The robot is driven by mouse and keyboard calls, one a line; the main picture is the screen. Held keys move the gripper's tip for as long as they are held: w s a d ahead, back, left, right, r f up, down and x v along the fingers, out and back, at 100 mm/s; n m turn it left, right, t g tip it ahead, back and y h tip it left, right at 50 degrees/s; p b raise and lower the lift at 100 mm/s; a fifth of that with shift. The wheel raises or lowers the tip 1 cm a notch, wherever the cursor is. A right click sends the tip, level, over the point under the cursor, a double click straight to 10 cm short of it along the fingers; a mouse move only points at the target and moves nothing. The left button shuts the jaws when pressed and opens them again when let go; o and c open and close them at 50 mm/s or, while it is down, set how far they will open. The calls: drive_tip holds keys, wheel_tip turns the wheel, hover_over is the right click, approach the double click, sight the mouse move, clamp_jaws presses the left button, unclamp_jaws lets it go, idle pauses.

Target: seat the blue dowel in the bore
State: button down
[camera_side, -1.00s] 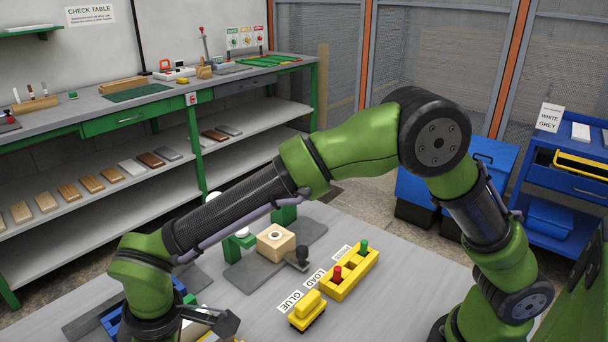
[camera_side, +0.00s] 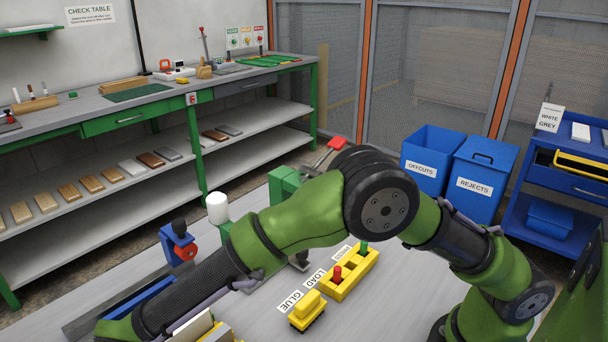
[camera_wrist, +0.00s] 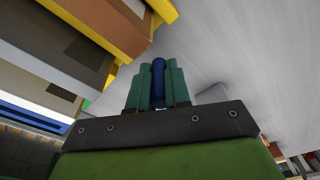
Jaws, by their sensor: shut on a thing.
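In the wrist view my gripper (camera_wrist: 158,88) is shut on the blue dowel (camera_wrist: 158,72), which stands between the teal fingers. The dowel's far end is clear of any block in that view. In the side view my gripper and the dowel are out of sight past the bottom left. The pale wooden block with the bore, seen earlier in the side view, is now hidden behind my arm.
A yellow rack (camera_side: 366,276) holds a red peg (camera_side: 337,275) and a green peg (camera_side: 364,247). A yellow glue holder (camera_side: 307,312) stands near it. A green clamp (camera_side: 283,186), a white-topped post (camera_side: 217,210) and a blue device (camera_side: 175,243) stand behind my arm.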

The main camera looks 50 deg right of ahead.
drive_tip(key=shift+f, duration=0.85)
drive_tip(key=shift+f, duration=0.1)
drive_tip(key=c, duration=1.4)
unclamp_jaws()
drive_tip(key=shift+o, duration=0.2)
